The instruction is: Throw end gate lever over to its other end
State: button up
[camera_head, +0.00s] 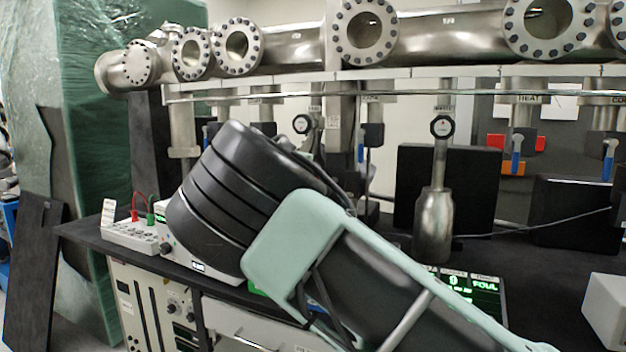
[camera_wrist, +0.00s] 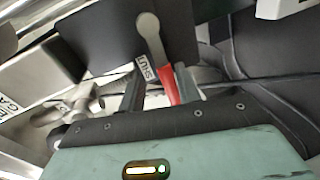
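In the wrist view a lever has a grey round-ended arm (camera_wrist: 149,30) and a red grip (camera_wrist: 166,84). A label reading "SHUT" (camera_wrist: 147,70) sits beside it. My gripper (camera_wrist: 160,88) is open, with a dark finger left of the red grip and a greyish finger right of it. The grip is close to the right finger; I cannot tell whether they touch. In the head view my arm hides the gripper and this lever.
A steel manifold (camera_head: 450,38) with bolted round flanges runs along the top of the head view. Below it are blue-handled levers (camera_head: 518,160), a hanging metal cylinder (camera_head: 434,225) and dark panels (camera_head: 447,188). A green readout (camera_head: 470,288) and a white box (camera_head: 606,310) are on the bench.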

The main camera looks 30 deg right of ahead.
jog(key=shift+f, duration=0.15)
jog(key=shift+s+a, duration=0.15)
jog(key=shift+a, duration=0.1)
jog(key=b+v, duration=0.1)
jog(key=v, duration=1.5)
jog(key=shift+s+a, duration=0.25)
jog(key=shift+a, duration=0.05)
